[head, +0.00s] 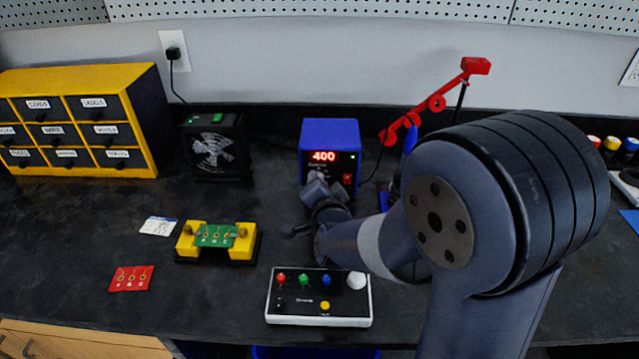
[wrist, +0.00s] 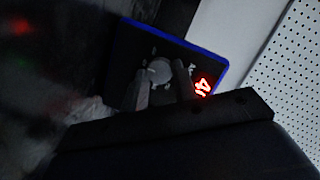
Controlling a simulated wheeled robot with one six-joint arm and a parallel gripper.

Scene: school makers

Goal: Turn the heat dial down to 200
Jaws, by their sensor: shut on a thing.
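The blue heat station (head: 330,133) stands at the back middle of the bench, with a red display (head: 324,156) reading 400. The same station shows tilted in the wrist view (wrist: 222,57), with its display (wrist: 203,86) partly cut off behind my gripper. Its grey round heat dial (wrist: 159,70) is on the black front face. My gripper (wrist: 161,85) is at the front face with one finger on each side of the dial, shut on it. In the head view my gripper (head: 318,188) hides most of the dial.
A red switch (head: 347,178) is beside the dial. A black fan (head: 215,148) stands left of the station, and a red jointed arm (head: 436,100) rises to its right. A yellow board holder (head: 217,241) and a white button box (head: 319,297) sit in front.

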